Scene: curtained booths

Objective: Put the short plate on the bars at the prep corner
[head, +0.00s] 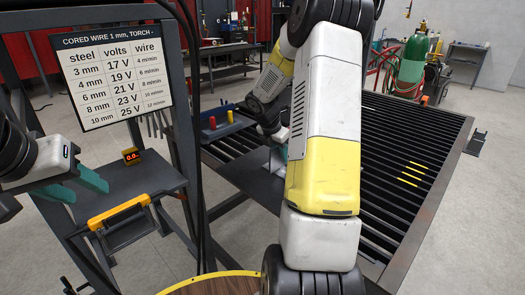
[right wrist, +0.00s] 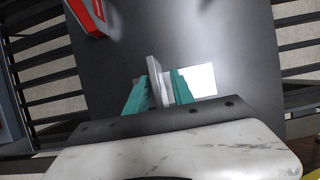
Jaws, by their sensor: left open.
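In the right wrist view a light-grey upright plate (right wrist: 153,68) stands between the teal fingers of my right gripper (right wrist: 162,85). I cannot tell whether both fingers press on it. A flat white rectangle (right wrist: 203,79) shows just right of the fingers, over a dark sheet (right wrist: 222,38). In the head view this dark sheet (head: 242,178) lies across the bars (head: 390,135) of a slatted table, and my right arm hides most of the right gripper. My left gripper (head: 82,186) has its teal fingers apart and empty, beside a grey stand at the left.
The stand's shelf (head: 155,183) holds a small red-digit display (head: 132,156) and a yellow-edged bracket (head: 120,212). A sign (head: 110,68) hangs above. A tray with red and yellow items (head: 222,122) sits on the slatted table's left. Yellow strips (head: 412,172) mark bars at the right.

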